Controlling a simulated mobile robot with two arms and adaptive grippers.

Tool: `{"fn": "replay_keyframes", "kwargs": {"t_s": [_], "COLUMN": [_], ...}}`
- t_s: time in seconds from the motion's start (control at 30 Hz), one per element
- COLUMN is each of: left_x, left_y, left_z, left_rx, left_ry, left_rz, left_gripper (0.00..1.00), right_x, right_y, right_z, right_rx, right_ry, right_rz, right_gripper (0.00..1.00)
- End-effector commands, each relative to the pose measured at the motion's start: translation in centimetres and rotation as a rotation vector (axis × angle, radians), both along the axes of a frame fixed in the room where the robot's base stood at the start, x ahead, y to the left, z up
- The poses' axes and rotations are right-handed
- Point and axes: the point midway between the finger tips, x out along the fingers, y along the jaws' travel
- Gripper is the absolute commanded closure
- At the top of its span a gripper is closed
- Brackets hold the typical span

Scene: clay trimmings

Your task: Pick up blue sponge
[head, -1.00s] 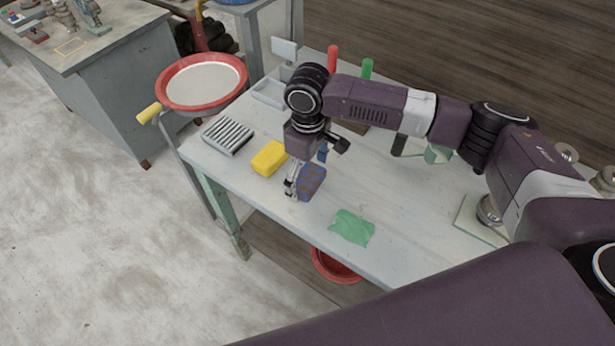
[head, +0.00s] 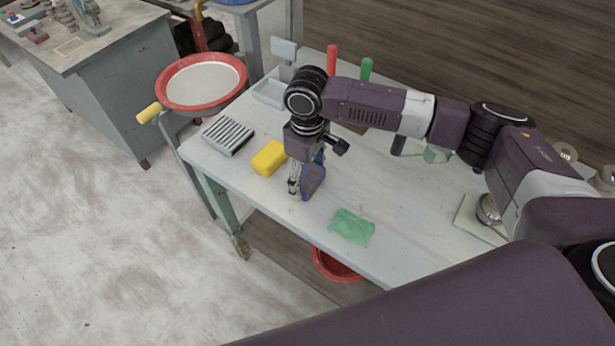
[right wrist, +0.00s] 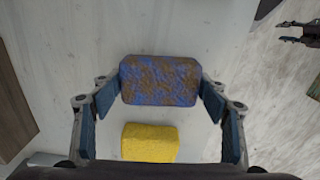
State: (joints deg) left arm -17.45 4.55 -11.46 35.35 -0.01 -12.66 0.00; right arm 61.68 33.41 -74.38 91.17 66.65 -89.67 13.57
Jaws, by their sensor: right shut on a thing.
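The blue sponge, mottled with brown (right wrist: 160,80), lies between the two finger pads of my right gripper (right wrist: 160,88) in the right wrist view, a pad at each end. In the head view the right gripper (head: 303,188) points down at the table, and part of the blue sponge (head: 313,181) shows beside its fingers. The gripper is shut on the sponge. I cannot tell whether the sponge still touches the tabletop.
A yellow sponge (head: 269,158) lies close by, also in the right wrist view (right wrist: 149,143). A ridged grey block (head: 228,136) and a green cloth (head: 352,227) lie on the pale table (head: 290,236). A red-rimmed basin (head: 163,96) stands past the table's left end.

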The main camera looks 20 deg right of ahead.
Motion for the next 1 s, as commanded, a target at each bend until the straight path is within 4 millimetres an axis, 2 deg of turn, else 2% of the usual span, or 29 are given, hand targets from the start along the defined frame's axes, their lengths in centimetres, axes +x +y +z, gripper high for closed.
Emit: {"fn": "replay_keyframes", "kwargs": {"t_s": [0.17,0.27,0.7,0.83,1.0], "left_x": [0.5,0.7,0.8,0.7,0.7], "left_y": [0.0,0.0,0.0,0.0,0.0], "left_z": [-0.2,-0.5,-1.8,-2.0,-2.0], "left_rx": [0.000,-0.001,-0.001,-0.001,-0.001], "left_ry": [-0.006,-0.009,-0.011,-0.011,-0.011], "left_rz": [0.000,0.000,0.000,0.000,0.000], "left_gripper": [0.60,0.60,0.60,0.60,0.60], "right_x": [0.1,0.2,0.1,0.1,0.1], "right_y": [0.0,0.0,0.1,0.1,0.0], "right_z": [1.5,3.3,15.3,17.8,19.4], "right_rx": [0.001,0.002,0.002,0.002,0.001], "right_ry": [-0.002,-0.005,-0.005,-0.004,-0.002], "right_rz": [-0.001,-0.001,0.000,0.000,-0.001], "right_gripper": [0.48,0.48,0.48,0.48,0.48]}}
